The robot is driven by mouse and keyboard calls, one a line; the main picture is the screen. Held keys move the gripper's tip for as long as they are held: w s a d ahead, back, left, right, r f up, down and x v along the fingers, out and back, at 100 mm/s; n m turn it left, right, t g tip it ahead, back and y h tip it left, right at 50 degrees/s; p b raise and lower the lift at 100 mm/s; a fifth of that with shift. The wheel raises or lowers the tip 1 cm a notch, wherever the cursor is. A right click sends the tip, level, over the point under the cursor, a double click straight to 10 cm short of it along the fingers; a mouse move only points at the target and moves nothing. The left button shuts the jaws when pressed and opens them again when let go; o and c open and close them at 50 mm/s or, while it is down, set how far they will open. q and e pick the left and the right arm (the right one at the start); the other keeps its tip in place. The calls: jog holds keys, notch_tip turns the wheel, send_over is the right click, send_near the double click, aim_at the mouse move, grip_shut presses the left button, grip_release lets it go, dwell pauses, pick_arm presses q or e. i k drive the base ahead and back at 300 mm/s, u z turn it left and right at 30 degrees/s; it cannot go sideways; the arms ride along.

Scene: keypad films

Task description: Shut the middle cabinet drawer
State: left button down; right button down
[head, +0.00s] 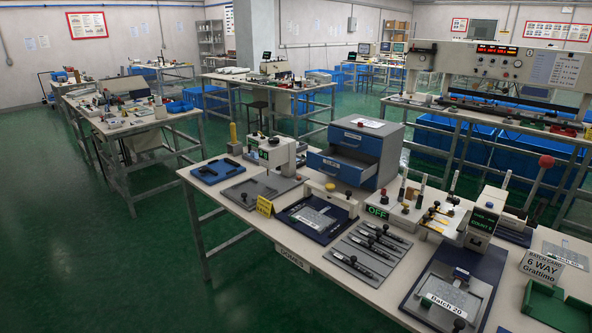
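A grey cabinet (388,145) with blue drawer fronts stands on the back part of the near workbench. Its top drawer (347,139) looks flush with the cabinet. The drawer below it, the middle drawer (335,168), sticks out toward the front left, with a pale label or handle on its blue front. Anything lower on the cabinet is hidden behind this drawer and the things in front. Neither of my grippers is in view.
On the workbench (222,193), a white press-like device (277,152) stands left of the drawer. A dark blue tray (318,218) lies in front. Green floor (90,260) is clear at the left.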

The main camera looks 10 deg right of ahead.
aim_at(343, 168)
jog(key=i, duration=0.9)
jog(key=z, duration=0.45)
